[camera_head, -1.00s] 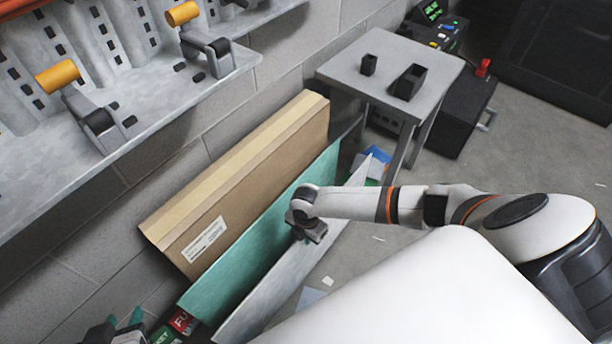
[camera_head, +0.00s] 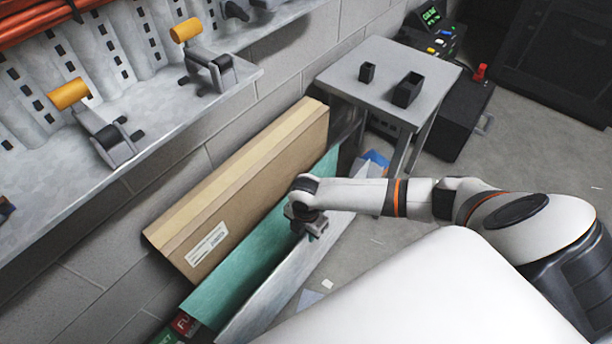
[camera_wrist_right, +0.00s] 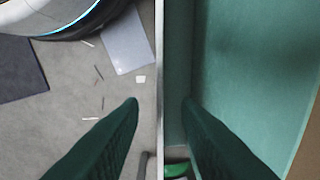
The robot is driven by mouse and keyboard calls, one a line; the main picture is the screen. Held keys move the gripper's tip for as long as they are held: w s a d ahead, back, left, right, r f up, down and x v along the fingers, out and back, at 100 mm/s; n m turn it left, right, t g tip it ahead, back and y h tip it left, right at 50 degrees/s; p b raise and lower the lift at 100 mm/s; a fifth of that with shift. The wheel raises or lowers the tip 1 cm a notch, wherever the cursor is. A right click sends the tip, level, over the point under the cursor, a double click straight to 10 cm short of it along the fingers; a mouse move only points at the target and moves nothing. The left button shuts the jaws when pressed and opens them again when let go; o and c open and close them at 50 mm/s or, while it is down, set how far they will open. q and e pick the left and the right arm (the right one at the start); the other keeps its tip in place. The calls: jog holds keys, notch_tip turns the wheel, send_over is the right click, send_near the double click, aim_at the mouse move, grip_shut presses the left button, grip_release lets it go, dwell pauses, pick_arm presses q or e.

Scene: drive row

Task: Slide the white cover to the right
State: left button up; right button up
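The white cover (camera_head: 262,302) is a thin pale panel standing on edge beside a teal board (camera_head: 240,265) in the head view. My forearm hides part of it. My right gripper (camera_head: 313,224) is at its top edge. In the right wrist view, the cover's thin edge (camera_wrist_right: 160,60) runs between the two green fingers of the right gripper (camera_wrist_right: 161,102). A gap shows on each side of the edge, so the gripper is open around it. My left gripper is out of view.
A cardboard-coloured panel (camera_head: 250,190) leans on the block wall behind the teal board. A grey table (camera_head: 385,75) with two black holders stands beyond. A metal shelf (camera_head: 190,105) with orange-handled clamps juts out at upper left. The floor (camera_head: 530,130) at right is open.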

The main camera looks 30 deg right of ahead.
notch_tip(320, 180, up, 6)
jog(key=shift+f+p, duration=0.15)
jog(key=shift+p, duration=0.5)
